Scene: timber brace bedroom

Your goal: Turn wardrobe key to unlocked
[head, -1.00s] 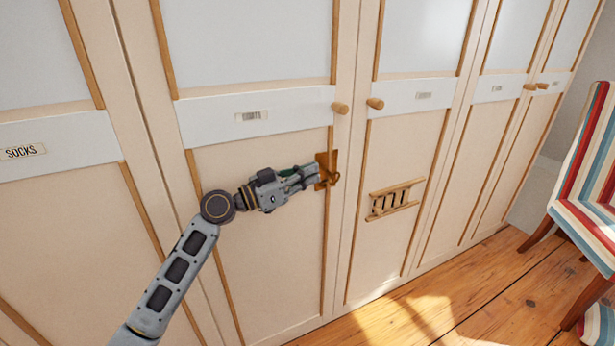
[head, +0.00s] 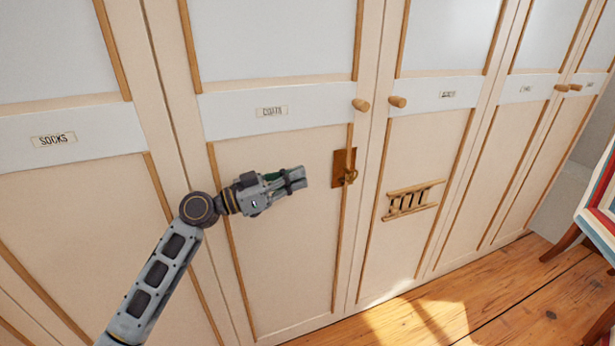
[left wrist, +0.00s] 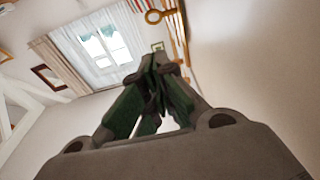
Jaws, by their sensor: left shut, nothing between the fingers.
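The wardrobe key (head: 350,177) is brass-coloured and sits in a brown lock plate (head: 342,166) on the wardrobe door labelled COATS (head: 272,111). My left gripper (head: 304,178) is shut and empty. It is in front of the door, to the left of the plate and apart from the key. Whether the key stands at locked or unlocked cannot be told. My right gripper is not in view.
Round wooden knobs (head: 361,105) stick out above the lock. A small wooden rack (head: 410,200) is on the door to the right. A striped chair (head: 603,205) stands at the right edge. The wooden floor (head: 440,310) in front is clear.

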